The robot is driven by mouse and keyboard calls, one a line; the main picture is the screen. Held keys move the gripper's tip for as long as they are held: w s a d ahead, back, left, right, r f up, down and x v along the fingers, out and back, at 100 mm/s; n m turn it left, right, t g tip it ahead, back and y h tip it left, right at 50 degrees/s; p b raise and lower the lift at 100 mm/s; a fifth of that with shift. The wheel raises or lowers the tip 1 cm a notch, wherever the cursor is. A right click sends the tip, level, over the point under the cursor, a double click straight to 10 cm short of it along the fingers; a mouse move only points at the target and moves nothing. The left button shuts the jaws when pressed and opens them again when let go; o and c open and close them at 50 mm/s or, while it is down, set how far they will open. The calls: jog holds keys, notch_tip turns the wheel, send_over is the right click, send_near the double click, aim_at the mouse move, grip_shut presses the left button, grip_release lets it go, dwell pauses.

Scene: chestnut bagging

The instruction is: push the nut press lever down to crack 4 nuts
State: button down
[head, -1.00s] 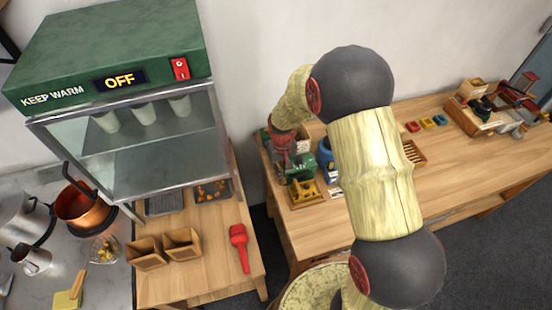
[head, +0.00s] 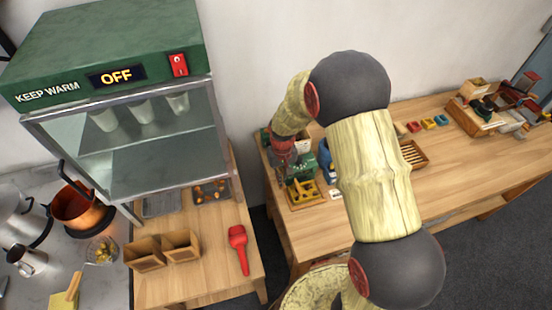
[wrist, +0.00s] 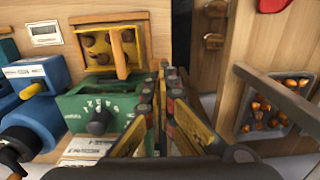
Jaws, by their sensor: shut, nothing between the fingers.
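The nut press is a green body (wrist: 98,104) with a numbered dial, joined to a yellow tray (wrist: 88,68) holding several brown nuts. In the head view the green body (head: 303,171) and yellow tray (head: 303,194) stand at the near left of the long wooden table. A tan upright bar (wrist: 119,53) stands by the tray's right side; I cannot tell if it is the lever. My gripper (wrist: 166,78) is shut and empty, its tips just right of the green body. In the head view my gripper (head: 284,160) partly hides the press.
A blue machine (wrist: 40,88) stands left of the press. Right of my gripper, across a gap, is another wooden table with a dark tray (wrist: 262,126) of nuts. That table also carries the warming cabinet (head: 115,80), wooden boxes (head: 180,247) and red scoop (head: 238,248).

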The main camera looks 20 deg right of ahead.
notch_tip(320, 180, up, 10)
jog(key=p, duration=0.5)
jog(key=shift+w+f, duration=0.25)
jog(key=shift+w, duration=0.15)
notch_tip(320, 180, up, 5)
jog(key=p, duration=0.3)
dwell(0.4)
jog(key=s+r+t+b, duration=0.2)
jog(key=s+r+b, duration=0.2)
jog(key=s+b, duration=0.6)
jog(key=s+r+t+b, duration=0.3)
jog(key=s+b, duration=0.7)
jog(key=s, duration=0.4)
jog(key=shift+s+r+t+b, duration=0.25)
jog(key=shift+r+t+b, duration=0.05)
jog(key=shift+r+b, duration=0.1)
